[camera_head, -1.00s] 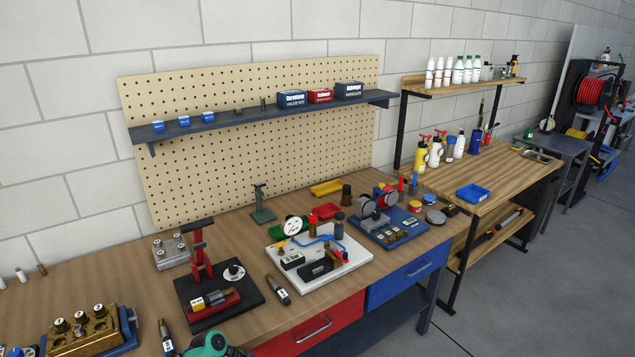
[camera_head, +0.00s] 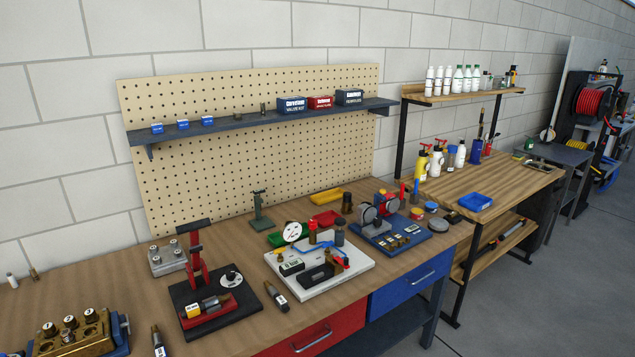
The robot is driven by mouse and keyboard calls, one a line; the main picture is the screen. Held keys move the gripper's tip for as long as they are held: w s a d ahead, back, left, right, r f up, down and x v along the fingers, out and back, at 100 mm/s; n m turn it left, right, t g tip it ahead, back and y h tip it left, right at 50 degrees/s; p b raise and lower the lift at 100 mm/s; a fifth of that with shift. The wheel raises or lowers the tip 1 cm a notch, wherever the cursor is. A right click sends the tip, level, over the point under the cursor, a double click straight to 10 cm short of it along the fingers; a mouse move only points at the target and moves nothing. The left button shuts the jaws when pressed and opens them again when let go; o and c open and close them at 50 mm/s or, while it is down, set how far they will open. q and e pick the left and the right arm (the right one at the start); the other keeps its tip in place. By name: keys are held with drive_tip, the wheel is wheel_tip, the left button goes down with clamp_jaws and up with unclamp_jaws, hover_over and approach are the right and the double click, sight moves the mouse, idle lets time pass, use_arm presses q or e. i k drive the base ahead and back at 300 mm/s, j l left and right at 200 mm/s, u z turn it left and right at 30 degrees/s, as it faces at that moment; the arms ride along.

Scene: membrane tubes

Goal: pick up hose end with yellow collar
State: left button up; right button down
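I cannot make out a hose end with a yellow collar in the head view. A thin blue hose (camera_head: 322,245) runs over the white base plate (camera_head: 352,266) of a gauge unit on the near bench; its ends are too small to read. At the far right there is a red hose reel (camera_head: 592,102), with a yellow coil (camera_head: 577,140) and a blue coil (camera_head: 604,174) near it. Any collar there is too small to tell. Neither of my grippers is in view.
The near wooden bench (camera_head: 130,285) carries a black-based red press (camera_head: 195,265), a brass block (camera_head: 75,343) and a blue-based device (camera_head: 410,241). A second bench (camera_head: 440,190) stands right of it. Grey floor (camera_head: 535,285) is clear at the lower right.

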sight(193, 311)
drive_tip(key=i+l, duration=0.35)
drive_tip(key=i+l+u, duration=0.55)
drive_tip(key=l+u, duration=0.3)
drive_tip(key=j, duration=0.1)
